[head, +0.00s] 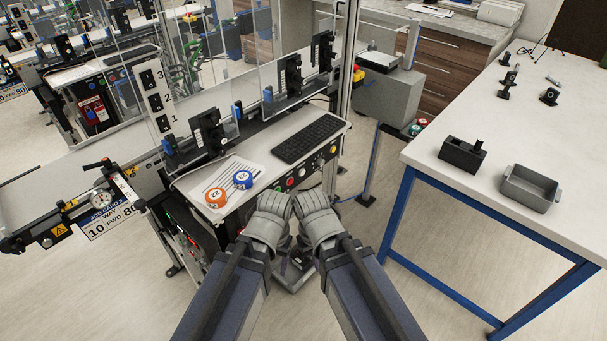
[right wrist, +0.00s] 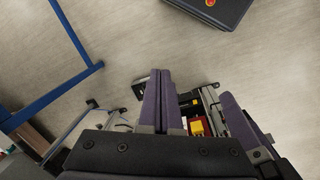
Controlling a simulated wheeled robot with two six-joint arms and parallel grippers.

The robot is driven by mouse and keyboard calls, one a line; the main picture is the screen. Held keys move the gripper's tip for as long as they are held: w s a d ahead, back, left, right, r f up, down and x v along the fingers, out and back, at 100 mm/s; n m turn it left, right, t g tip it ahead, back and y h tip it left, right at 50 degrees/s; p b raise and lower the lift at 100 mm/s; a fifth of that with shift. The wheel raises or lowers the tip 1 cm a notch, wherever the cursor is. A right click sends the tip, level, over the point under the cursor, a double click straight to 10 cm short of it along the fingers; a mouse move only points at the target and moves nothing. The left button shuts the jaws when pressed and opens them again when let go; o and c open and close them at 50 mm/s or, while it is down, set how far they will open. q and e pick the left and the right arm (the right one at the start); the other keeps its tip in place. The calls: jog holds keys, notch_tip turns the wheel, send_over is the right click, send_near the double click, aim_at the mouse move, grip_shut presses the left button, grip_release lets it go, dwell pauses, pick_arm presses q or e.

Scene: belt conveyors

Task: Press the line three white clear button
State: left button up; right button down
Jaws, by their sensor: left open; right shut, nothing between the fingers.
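A control panel (head: 312,172) with small round buttons runs along the front edge of the workstation. A red button, pale buttons and a yellow button show on it. I cannot tell at this size which pale one is line three's white clear button. A white plate numbered 1, 2, 3 (head: 157,97) stands behind the panel at the left. My left gripper (head: 270,222) is just in front of the panel, open, its fingers mostly hidden. My right gripper (head: 318,222) is beside it at the right, shut and empty. Its purple fingers (right wrist: 160,100) show in the right wrist view.
A black keyboard (head: 309,138), a paper sheet (head: 226,178), an orange roll (head: 216,197) and a blue roll (head: 243,179) lie on the workstation top. A white table (head: 475,115) with blue legs stands at right, holding a grey bin (head: 529,189).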

jog(key=w+a+f+t+y+b, duration=0.3)
jog(key=w+a+f+b, duration=0.1)
jog(key=w+f+b, duration=0.25)
jog(key=m+t+y+b, duration=0.2)
jog(key=m+t+b, duration=0.4)
jog(key=t+b, duration=0.9)
send_near(303, 173)
notch_tip(303, 173, down, 3)
jog(key=s+a+g+b, duration=0.2)
jog(key=g+b, duration=0.1)
jog(key=w+d+r+m+t+h+b, duration=0.1)
jog(key=d+r+m+t+h+b, duration=0.1)
jog(key=d, duration=0.6)
jog(key=m+t+h+b, duration=0.1)
jog(key=m+t+b, duration=0.1)
jog(key=m+b, duration=0.1)
jog(key=shift+w+d+r+t+h, duration=0.2)
jog(key=shift+w+r+t+h, duration=0.05)
jog(key=shift+w+t+h, duration=0.15)
jog(key=w+a, duration=0.6)
